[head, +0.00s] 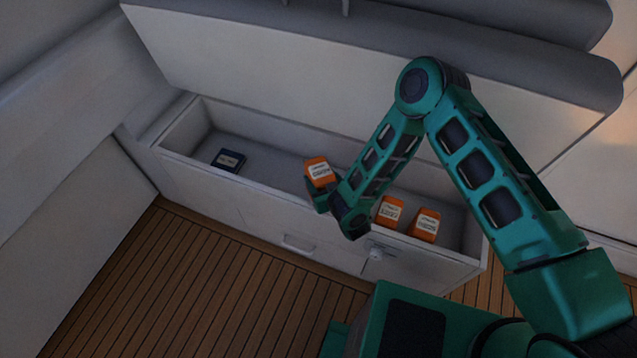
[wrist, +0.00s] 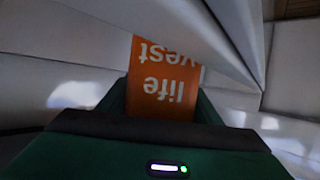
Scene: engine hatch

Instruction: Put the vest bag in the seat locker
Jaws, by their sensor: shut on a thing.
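My gripper (head: 322,195) is shut on an orange vest bag (head: 318,171) with a white label. The bag is over the open seat locker (head: 215,186), near its front wall; I cannot tell whether it touches anything inside. In the wrist view the held bag (wrist: 165,85) shows "life vest" upside down between the fingers. Two more orange bags, one left (head: 389,211) and one right (head: 425,224), are in the locker's right part. My arm hides part of the locker's middle.
A dark blue box (head: 229,160) lies on the locker floor at the left. The raised seat lid (head: 290,75) stands behind the locker. The wooden floor (head: 190,280) is clear at the lower left.

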